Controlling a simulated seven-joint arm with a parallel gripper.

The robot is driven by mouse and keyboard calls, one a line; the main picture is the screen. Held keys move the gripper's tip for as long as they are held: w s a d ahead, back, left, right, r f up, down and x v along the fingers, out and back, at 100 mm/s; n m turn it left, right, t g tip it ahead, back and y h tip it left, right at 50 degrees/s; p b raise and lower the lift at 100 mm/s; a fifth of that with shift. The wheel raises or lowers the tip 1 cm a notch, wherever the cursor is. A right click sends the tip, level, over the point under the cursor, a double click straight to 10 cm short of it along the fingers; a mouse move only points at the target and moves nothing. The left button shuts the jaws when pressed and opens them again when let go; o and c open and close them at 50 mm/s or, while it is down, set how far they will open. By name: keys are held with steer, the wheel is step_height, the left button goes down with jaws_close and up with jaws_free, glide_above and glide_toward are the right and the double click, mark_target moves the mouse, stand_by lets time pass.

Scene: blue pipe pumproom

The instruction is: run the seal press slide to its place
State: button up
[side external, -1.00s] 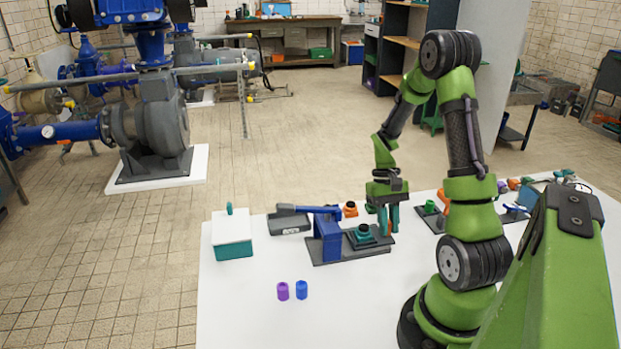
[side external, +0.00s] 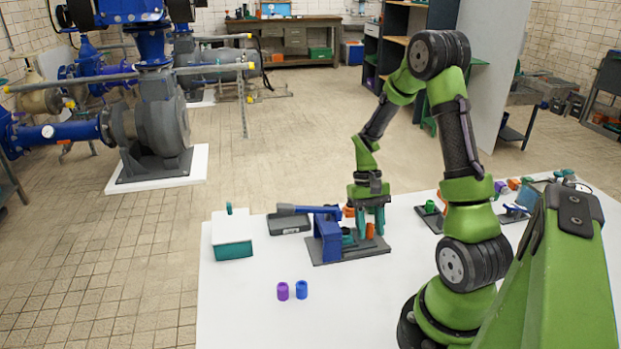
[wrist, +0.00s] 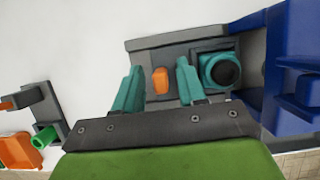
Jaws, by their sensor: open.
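The seal press is a blue upright (side external: 329,242) with a lever on a dark grey base (side external: 345,255). Its slide carries a teal ring part with a dark centre (wrist: 220,70), close to the blue upright. An orange upright handle (side external: 370,230) stands on the base side away from the upright; it also shows in the wrist view (wrist: 160,81). My gripper (side external: 369,224) is low over the base with its teal fingers spread. In the wrist view the fingers (wrist: 157,76) stand on either side of the orange handle, with gaps visible. The teal part is mostly hidden in the side view.
A teal box with a white lid (side external: 232,234) and a grey tray (side external: 289,223) stand left of the press. Purple (side external: 282,291) and blue (side external: 302,290) cylinders stand in front. A fixture with a green part (side external: 430,207) is to the right.

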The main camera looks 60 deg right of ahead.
steer(key=v, duration=1.7)
steer(key=shift+o, duration=0.2)
steer(key=shift+o, duration=0.6)
steer(key=shift+s+d+r, duration=0.1)
steer(key=shift+s+r, duration=0.05)
steer(key=shift+r, duration=0.05)
steer(key=s+m+t, duration=0.5)
steer(key=s+m, duration=0.4)
steer(key=m, duration=0.4)
steer(key=w+a+f+m, duration=0.1)
steer(key=f, duration=0.4)
steer(key=w+a+f+m+t, duration=0.1)
steer(key=w+a+f+m, duration=0.1)
steer(key=f, duration=0.3)
steer(key=w+a+f+m, duration=0.1)
steer(key=f+m, duration=0.1)
steer(key=f, duration=0.4)
steer(key=shift+w+a, duration=0.3)
steer(key=shift+a, duration=0.1)
steer(key=shift+c, duration=0.2)
